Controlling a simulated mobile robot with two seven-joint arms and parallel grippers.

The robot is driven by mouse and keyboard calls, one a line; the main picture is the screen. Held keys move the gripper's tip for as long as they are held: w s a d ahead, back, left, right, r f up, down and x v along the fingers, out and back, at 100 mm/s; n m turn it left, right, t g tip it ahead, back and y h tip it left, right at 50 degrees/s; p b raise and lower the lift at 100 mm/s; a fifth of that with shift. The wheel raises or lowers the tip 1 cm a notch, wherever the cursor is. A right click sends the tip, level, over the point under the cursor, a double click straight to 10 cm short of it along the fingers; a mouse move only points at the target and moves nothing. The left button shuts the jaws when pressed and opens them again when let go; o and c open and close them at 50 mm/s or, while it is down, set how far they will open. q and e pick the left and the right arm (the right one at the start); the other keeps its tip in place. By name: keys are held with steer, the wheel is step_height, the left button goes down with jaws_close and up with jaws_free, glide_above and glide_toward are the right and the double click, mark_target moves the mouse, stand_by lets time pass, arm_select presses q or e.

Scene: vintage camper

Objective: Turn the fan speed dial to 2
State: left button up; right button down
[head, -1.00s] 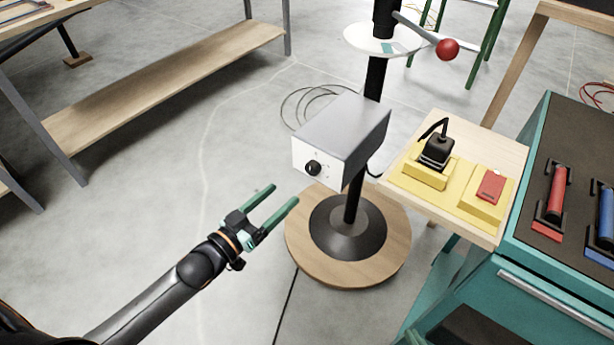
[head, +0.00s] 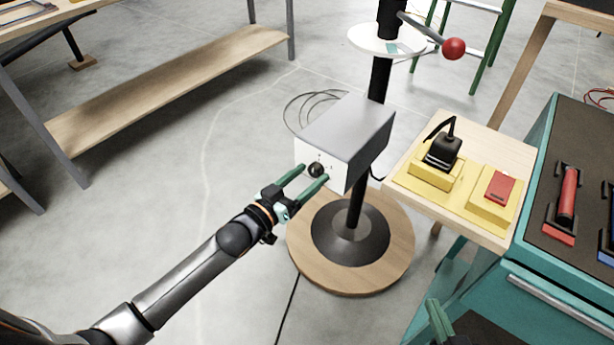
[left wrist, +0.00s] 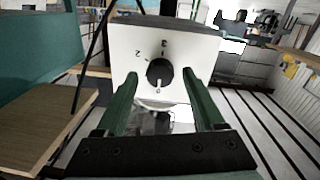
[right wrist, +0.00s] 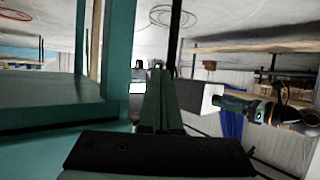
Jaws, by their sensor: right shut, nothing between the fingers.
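The fan speed dial (head: 316,170) is a round black knob on the white front face of a grey box (head: 350,128) on a black post. In the left wrist view the dial (left wrist: 159,73) shows with the digits 2 and 3 above it. Which digit it points to I cannot tell for sure. My left gripper (head: 315,175) is open in front of the box; in the left wrist view its fingers (left wrist: 159,80) lie either side of the dial, with a gap at both sides. My right gripper (head: 438,312) is shut and empty, low by the teal cabinet; it also shows in the right wrist view (right wrist: 165,75).
The post stands on a round wooden base (head: 300,250). A wooden side shelf (head: 490,128) with yellow boxes adjoins the teal cabinet (head: 480,290) on the right. A red-knobbed lever (head: 453,48) is above.

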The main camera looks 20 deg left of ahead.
arm_select(q)
jaws_close()
stand_by(0.3)
